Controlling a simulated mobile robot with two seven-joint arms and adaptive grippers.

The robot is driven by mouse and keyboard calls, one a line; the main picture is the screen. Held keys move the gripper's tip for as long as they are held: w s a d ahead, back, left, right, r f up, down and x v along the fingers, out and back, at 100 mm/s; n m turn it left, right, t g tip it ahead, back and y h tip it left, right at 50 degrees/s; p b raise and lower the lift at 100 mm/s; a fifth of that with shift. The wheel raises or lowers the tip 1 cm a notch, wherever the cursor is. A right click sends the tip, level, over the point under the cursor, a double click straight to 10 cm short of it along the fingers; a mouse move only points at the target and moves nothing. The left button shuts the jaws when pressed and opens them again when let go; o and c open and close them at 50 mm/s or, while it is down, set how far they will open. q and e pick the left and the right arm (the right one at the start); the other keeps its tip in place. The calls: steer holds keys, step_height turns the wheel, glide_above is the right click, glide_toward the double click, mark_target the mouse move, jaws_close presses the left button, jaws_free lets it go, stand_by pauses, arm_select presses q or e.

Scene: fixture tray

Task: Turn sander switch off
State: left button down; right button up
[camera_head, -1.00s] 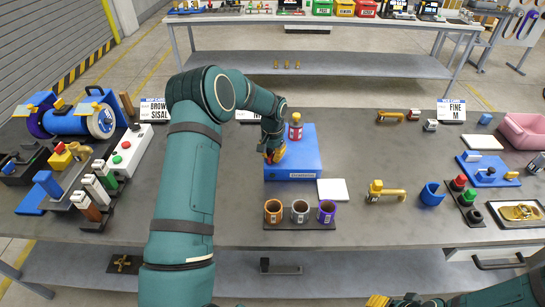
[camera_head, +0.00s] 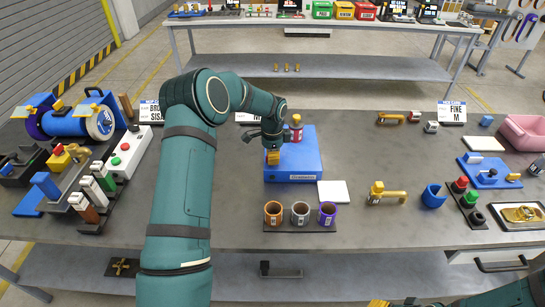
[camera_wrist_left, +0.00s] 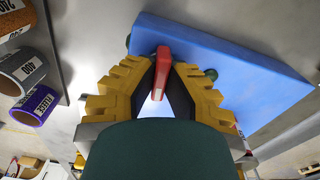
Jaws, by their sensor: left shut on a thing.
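A blue box-shaped unit (camera_head: 308,165) with a label on its front sits at the middle of the table. My left gripper (camera_head: 273,158) is over its left part, pointing down. In the left wrist view, the yellow-padded fingers (camera_wrist_left: 160,75) are shut on a narrow red piece (camera_wrist_left: 161,72), with the blue unit (camera_wrist_left: 215,60) behind it. I cannot tell for sure that the red piece is the sander switch.
A red and white bottle (camera_head: 296,130) stands at the blue unit's back. Three cups (camera_head: 300,214) stand in front and a white pad (camera_head: 333,191) lies right. A blue wheel machine (camera_head: 70,122) and white button box (camera_head: 129,152) are at left.

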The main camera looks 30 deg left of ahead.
arm_select(q)
steer(key=shift+f+m, duration=0.1)
steer(key=shift+m, duration=0.5)
steer(key=c, duration=1)
jaws_free()
steer(key=shift+r, duration=0.65)
step_height(320, 180, up, 11)
steer(key=shift+f, duration=0.1)
